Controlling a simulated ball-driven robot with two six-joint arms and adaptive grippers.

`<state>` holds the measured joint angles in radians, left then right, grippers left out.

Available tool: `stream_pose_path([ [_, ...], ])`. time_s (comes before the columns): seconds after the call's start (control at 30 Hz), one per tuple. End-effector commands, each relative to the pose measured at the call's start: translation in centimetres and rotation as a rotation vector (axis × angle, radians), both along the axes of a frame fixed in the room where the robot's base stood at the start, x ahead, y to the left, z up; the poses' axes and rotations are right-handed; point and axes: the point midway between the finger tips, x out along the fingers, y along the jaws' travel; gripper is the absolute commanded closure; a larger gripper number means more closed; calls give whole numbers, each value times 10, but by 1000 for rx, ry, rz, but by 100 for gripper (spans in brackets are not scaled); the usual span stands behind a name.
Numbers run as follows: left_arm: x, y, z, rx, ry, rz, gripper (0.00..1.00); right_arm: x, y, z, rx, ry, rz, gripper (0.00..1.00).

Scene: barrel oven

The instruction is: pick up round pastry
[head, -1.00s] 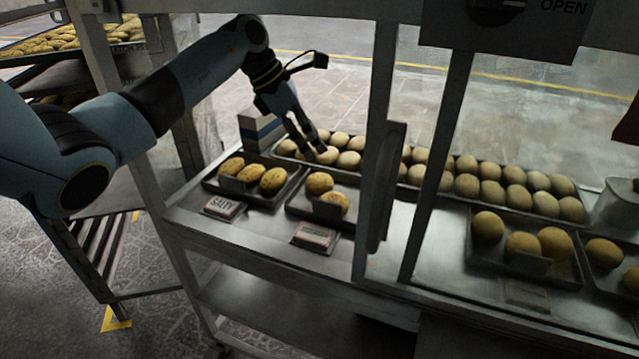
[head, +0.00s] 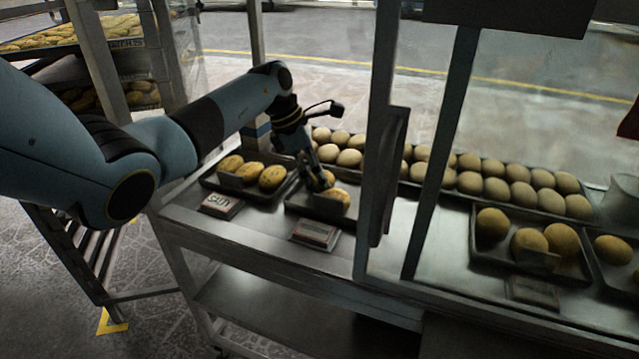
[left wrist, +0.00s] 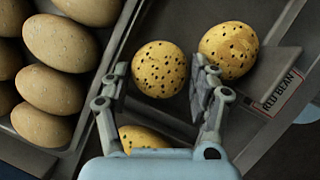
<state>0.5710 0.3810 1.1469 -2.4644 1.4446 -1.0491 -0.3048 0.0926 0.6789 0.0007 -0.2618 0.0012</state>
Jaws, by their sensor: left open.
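Round yellow pastries with dark specks lie in a small dark tray (head: 294,208). In the left wrist view one round pastry (left wrist: 160,68) lies between and just beyond my fingertips, with a second (left wrist: 229,50) to its right. A third (left wrist: 143,138) is partly hidden by my gripper's base. In the head view one pastry (head: 338,196) shows at the tray's front, and my fingers hide part of the others. My left gripper (head: 320,186) is open and low over this tray, with nothing held; whether a finger touches a pastry is unclear. My right gripper is not in view.
A large tray of plain pale buns (left wrist: 55,90) lies beside the small tray. Another small tray of oval pastries (head: 271,177) is to the left. A glass-case post with a handle (head: 388,180) stands close right. Label cards (head: 316,233) stand in front.

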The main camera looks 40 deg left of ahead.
Motion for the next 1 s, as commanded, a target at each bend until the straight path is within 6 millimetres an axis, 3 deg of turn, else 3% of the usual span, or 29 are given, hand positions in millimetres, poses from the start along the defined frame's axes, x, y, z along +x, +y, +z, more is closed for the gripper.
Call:
stream_pose_path([
  [0.17, -2, -1, -3, 0, 5, -1, 37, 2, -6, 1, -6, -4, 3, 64],
  [0.53, -2, 0, -3, 0, 6, 0, 82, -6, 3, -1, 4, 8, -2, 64],
  [0.83, -2, 0, 0, 2, 6, 1, 83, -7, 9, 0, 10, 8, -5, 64],
  [1.0, -1, 0, 20, 1, 2, 1, 83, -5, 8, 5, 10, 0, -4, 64],
])
